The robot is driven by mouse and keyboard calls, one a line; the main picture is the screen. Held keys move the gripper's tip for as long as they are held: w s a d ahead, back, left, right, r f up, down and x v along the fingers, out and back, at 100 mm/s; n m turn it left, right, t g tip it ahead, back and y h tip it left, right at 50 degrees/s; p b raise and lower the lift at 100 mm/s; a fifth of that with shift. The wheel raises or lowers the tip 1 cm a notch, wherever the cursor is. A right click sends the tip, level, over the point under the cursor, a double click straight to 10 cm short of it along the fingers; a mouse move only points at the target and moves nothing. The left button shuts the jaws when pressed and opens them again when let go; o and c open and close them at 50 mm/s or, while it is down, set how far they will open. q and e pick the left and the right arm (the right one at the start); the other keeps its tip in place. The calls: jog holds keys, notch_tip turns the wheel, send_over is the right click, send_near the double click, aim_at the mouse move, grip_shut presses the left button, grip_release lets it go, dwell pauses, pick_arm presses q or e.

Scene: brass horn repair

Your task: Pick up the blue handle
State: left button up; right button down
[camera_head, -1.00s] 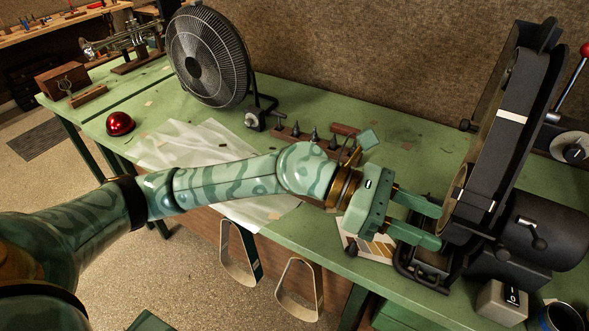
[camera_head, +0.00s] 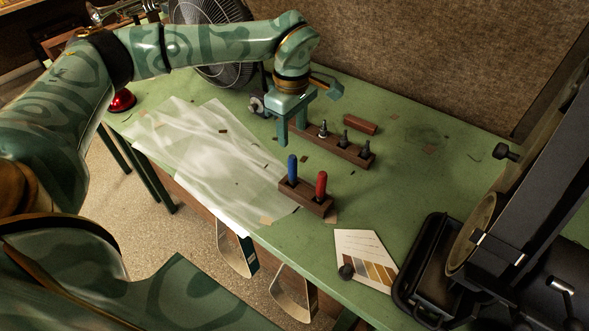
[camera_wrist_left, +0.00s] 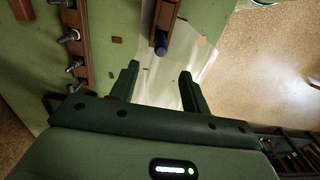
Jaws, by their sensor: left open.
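The blue handle (camera_head: 292,168) stands upright in a small dark wooden block (camera_head: 305,197) near the front of the green bench. A red handle (camera_head: 321,184) stands beside it in the same block. My left gripper (camera_head: 292,131) is open and empty, pointing down behind the blue handle and apart from it. In the left wrist view the blue handle (camera_wrist_left: 162,45) shows end-on beyond the open fingers (camera_wrist_left: 158,88), near the wooden block's end. My right gripper is not in view.
A wooden rack (camera_head: 340,148) with several metal tips stands right of my left gripper. A fan (camera_head: 222,70) is behind my arm. A black belt machine (camera_head: 500,220) fills the right side. A crumpled clear sheet (camera_head: 205,150) covers the bench at left.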

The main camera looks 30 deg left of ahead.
aim_at(292, 157)
pick_arm(q)
jog(key=f, duration=0.5)
jog(key=shift+w+f, duration=0.15)
jog(key=shift+w, duration=0.1)
jog(key=shift+f+b, duration=0.25)
jog(key=shift+b, duration=0.05)
jog(key=shift+s+f, duration=0.15)
jog(key=shift+f, duration=0.15)
notch_tip(292, 157, down, 4)
jog(key=shift+s+f+b, duration=0.15)
jog(key=shift+f+b, duration=0.1)
jog(key=shift+b, duration=0.1)
jog(key=shift+c, duration=1.2)
grip_shut()
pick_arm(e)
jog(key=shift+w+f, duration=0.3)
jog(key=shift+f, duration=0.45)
